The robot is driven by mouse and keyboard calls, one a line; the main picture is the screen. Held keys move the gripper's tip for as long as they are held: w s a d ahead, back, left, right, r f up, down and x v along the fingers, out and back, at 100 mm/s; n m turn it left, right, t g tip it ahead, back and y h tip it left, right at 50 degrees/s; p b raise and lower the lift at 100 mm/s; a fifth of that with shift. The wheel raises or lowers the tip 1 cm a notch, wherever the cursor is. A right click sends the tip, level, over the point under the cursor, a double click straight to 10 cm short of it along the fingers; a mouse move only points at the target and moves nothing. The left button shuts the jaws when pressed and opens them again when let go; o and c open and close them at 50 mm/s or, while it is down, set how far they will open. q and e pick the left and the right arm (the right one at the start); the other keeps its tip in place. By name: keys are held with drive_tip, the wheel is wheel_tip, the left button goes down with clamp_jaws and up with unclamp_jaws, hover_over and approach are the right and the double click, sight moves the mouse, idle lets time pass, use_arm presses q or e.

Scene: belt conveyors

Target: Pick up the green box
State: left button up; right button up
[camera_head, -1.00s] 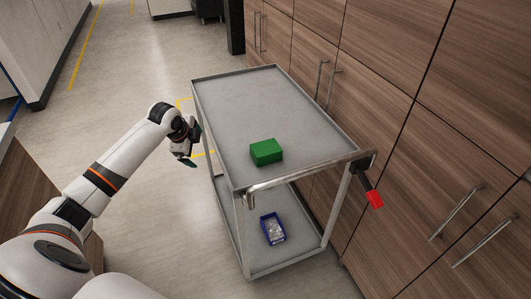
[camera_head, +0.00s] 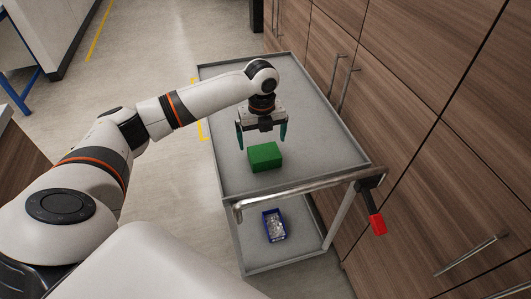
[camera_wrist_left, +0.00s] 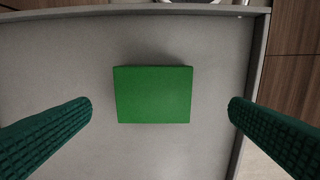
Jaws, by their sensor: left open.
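The green box (camera_head: 265,157) lies on the grey top shelf of the metal cart (camera_head: 225,110). My left gripper (camera_head: 262,143) is open and empty, pointing down just above and behind the box in the head view. In the left wrist view the green box (camera_wrist_left: 153,95) sits between the two dark green ridged fingers (camera_wrist_left: 160,108), with a gap on each side. The fingers do not touch it. My right gripper is not in view.
A blue bin (camera_head: 274,226) with small pale contents sits on the cart's lower shelf. A rail (camera_head: 300,190) with a red-ended lever (camera_head: 377,224) runs along the near edge. Wooden cabinets (camera_head: 440,100) stand close on the right. The top shelf is otherwise clear.

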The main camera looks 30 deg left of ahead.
sight(264, 152)
use_arm(q)
wheel_tip(264, 152, down, 2)
drive_tip(key=shift+w+f, duration=0.1)
drive_tip(key=shift+w, duration=0.05)
drive_tip(key=f, duration=0.1)
drive_tip(key=f+p, duration=0.1)
drive_tip(key=f, duration=0.2)
drive_tip(key=shift+w+d+p, duration=0.1)
drive_tip(key=shift+w+p, duration=0.15)
drive_tip(key=shift+p, duration=0.1)
drive_tip(key=shift+f, duration=0.7)
drive_tip(key=shift+w+f, duration=0.1)
drive_tip(key=shift+c, duration=0.6)
drive_tip(key=c, duration=0.9)
drive_tip(key=shift+c, duration=0.2)
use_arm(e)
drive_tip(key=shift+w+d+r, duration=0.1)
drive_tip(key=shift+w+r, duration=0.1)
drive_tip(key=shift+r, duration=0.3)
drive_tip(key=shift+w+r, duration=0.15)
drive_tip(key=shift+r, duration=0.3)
